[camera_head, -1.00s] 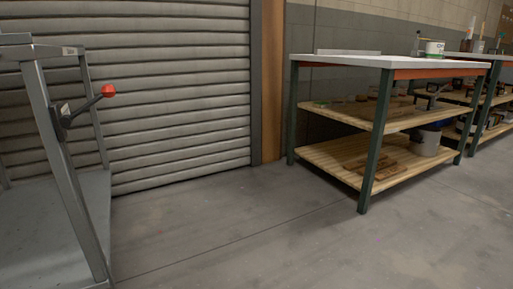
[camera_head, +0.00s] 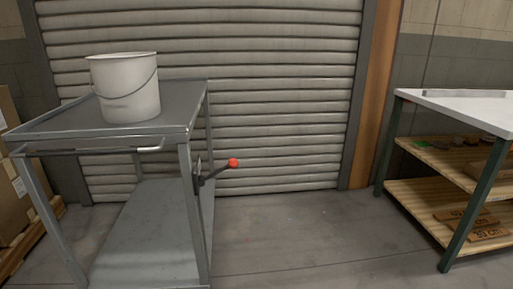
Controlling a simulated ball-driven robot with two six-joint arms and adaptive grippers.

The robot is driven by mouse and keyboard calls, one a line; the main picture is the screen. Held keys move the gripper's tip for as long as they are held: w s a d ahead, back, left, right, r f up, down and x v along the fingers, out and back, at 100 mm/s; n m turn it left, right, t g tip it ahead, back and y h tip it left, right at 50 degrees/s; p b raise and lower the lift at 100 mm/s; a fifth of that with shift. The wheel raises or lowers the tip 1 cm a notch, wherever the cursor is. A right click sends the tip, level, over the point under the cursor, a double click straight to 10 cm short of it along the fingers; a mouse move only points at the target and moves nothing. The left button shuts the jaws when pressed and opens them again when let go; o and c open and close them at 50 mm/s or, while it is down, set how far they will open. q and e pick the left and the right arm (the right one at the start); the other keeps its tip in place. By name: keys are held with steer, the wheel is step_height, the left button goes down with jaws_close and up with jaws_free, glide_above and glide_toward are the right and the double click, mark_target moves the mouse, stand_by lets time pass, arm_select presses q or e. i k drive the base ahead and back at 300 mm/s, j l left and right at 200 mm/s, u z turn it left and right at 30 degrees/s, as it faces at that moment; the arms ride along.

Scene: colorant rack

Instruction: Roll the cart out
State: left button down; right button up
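The grey metal cart (camera_head: 165,137) stands at the left, in front of the roller shutter. It has a top deck and a lower deck (camera_head: 150,230). A white bucket (camera_head: 128,88) with a wire handle stands upright on the top deck. A black lever with a red knob (camera_head: 233,163) sticks out to the right from the cart's near right leg. The cart's wheels are not visible. Neither of my grippers shows in the head view.
The roller shutter (camera_head: 285,100) closes off the wall behind the cart. Cardboard boxes (camera_head: 12,190) on a wooden pallet stand close to the cart's left. A workbench (camera_head: 455,105) with wooden shelves is at the right. The floor (camera_head: 330,245) between cart and workbench is clear.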

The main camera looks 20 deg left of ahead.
mark_target(161, 237)
steer(key=u, duration=1.8)
